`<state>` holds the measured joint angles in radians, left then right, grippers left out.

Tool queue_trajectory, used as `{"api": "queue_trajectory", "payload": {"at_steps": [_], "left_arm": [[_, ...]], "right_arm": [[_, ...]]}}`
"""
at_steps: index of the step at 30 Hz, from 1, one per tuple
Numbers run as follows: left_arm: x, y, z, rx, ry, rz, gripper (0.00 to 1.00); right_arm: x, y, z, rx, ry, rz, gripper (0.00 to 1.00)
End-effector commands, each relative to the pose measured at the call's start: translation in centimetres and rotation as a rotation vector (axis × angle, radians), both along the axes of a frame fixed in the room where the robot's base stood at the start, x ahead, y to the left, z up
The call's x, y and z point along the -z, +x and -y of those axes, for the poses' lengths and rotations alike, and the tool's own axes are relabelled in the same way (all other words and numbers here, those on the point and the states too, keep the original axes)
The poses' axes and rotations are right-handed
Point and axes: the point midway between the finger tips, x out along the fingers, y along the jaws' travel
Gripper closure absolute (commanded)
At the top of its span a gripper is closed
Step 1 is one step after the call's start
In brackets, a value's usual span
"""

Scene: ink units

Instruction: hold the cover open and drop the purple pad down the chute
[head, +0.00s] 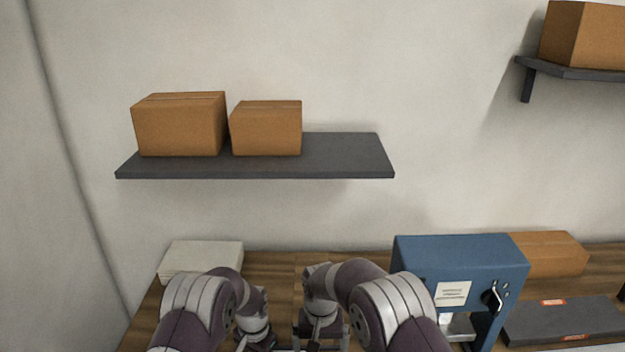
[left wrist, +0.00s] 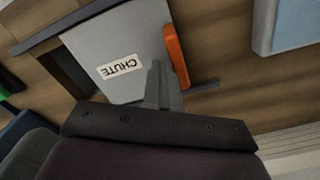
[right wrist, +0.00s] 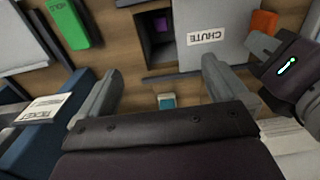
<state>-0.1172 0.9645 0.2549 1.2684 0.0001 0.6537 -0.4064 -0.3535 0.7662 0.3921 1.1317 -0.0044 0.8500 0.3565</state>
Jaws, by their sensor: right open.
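The grey cover marked CHUTE (left wrist: 115,50) has an orange handle (left wrist: 176,55) at one edge. In the right wrist view the cover (right wrist: 215,20) stands slid to the right, beside a dark open chute (right wrist: 160,52). A small purple patch, seemingly the purple pad (right wrist: 160,24), shows inside that opening. My left gripper (left wrist: 160,68) has its fingers together beside the orange handle; they look shut, with the handle not between them. My right gripper (right wrist: 155,88) is open and empty, its fingers apart on the near side of the chute.
A blue unit (head: 460,258) with a knob stands at the right of the wooden bench, a brown box (head: 545,253) behind it. A green labelled block (right wrist: 67,22) and a small teal item (right wrist: 166,101) lie near the chute. A pale stack (head: 203,258) sits at the back left.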

Motion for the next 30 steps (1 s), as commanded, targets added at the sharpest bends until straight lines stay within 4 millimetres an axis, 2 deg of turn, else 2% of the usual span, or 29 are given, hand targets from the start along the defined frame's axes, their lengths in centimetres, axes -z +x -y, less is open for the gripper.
{"api": "queue_trajectory", "payload": {"at_steps": [12,16,27,28,30], "left_arm": [[-4.6,0.1,0.0,0.000,0.000,0.002,1.00],[-5.6,0.0,0.0,0.000,0.000,0.000,1.00],[-5.8,0.3,0.0,-0.035,-0.002,0.013,1.00],[-5.2,-0.2,0.0,-0.066,-0.002,0.009,1.00],[-4.3,-2.8,-0.3,-0.124,0.005,-0.028,1.00]], "right_arm": [[0.0,0.0,0.0,0.000,0.000,0.000,0.00],[0.0,0.0,0.0,0.000,0.000,0.000,0.00],[0.0,0.3,-0.1,-0.032,0.006,0.017,0.00],[0.7,-0.1,0.0,-0.059,0.006,0.015,0.00],[1.8,-2.4,0.9,-0.109,-0.004,-0.018,0.00]]}}
